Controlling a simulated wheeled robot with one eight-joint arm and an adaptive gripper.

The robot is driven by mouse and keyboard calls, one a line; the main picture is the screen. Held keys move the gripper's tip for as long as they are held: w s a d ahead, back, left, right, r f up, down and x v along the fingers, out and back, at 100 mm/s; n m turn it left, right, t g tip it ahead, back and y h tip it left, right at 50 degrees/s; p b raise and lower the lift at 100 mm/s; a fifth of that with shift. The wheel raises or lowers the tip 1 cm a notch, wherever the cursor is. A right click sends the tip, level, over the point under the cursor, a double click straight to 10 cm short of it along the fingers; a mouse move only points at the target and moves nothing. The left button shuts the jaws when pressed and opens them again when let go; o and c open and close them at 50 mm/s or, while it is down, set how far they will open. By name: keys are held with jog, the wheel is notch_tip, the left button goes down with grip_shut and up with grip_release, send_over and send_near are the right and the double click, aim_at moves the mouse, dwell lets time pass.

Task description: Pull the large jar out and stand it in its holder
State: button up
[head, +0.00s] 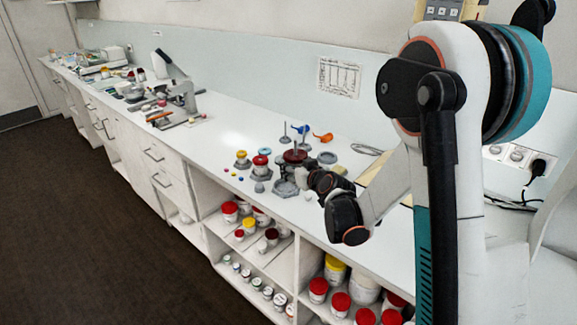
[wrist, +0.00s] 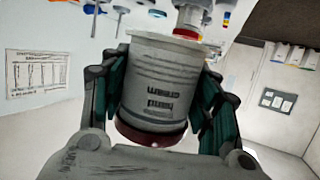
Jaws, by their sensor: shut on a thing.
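The large jar (wrist: 165,85) fills the middle of the wrist view. It is pale grey with dark lettering that reads upside down, and has a dark red lid (wrist: 148,136). My gripper (wrist: 162,75) is shut on the jar, one finger on each side. In the head view my gripper (head: 316,180) is low over the counter, and a dark red top (head: 294,156), seemingly the jar's lid, shows just beyond it. A grey ring-shaped holder (head: 285,187) sits in front of it near the counter's edge.
Smaller jars with yellow (head: 241,154) and red (head: 261,160) lids stand in grey bases to the left. Thin rods and an orange item (head: 323,137) are behind. Open shelves (head: 250,250) of jars lie below.

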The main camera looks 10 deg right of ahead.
jog(key=shift+m+t+h, duration=0.3)
jog(key=shift+m+h, duration=0.1)
jog(key=shift+w+a+f+b, duration=0.2)
jog(key=shift+w+f+b, duration=0.25)
jog(key=shift+w+f, duration=0.9)
jog(key=shift+w+a+f+b, duration=0.2)
jog(key=shift+w+f+b, duration=0.2)
jog(key=shift+w+f, duration=0.9)
jog(key=shift+w+a+f+b, duration=0.2)
jog(key=shift+w+f+b, duration=0.25)
jog(key=shift+w+f, duration=0.9)
jog(key=shift+f+b, duration=0.7)
jog(key=shift+f, duration=0.05)
jog(key=o, duration=1.3)
jog(key=shift+c, duration=0.2)
jog(key=shift+o, duration=0.6)
jog(key=o, duration=0.4)
jog(key=shift+r, duration=0.1)
jog(key=shift+r+p+v, duration=0.1)
jog(key=shift+r+v, duration=0.05)
jog(key=shift+v, duration=1.25)
jog(key=shift+r+p+v, duration=0.15)
jog(key=shift+r+v, duration=0.05)
jog(key=shift+v, duration=1.15)
jog(key=shift+r+p+v, duration=0.1)
jog(key=shift+r+v, duration=0.05)
jog(key=shift+v, duration=1.25)
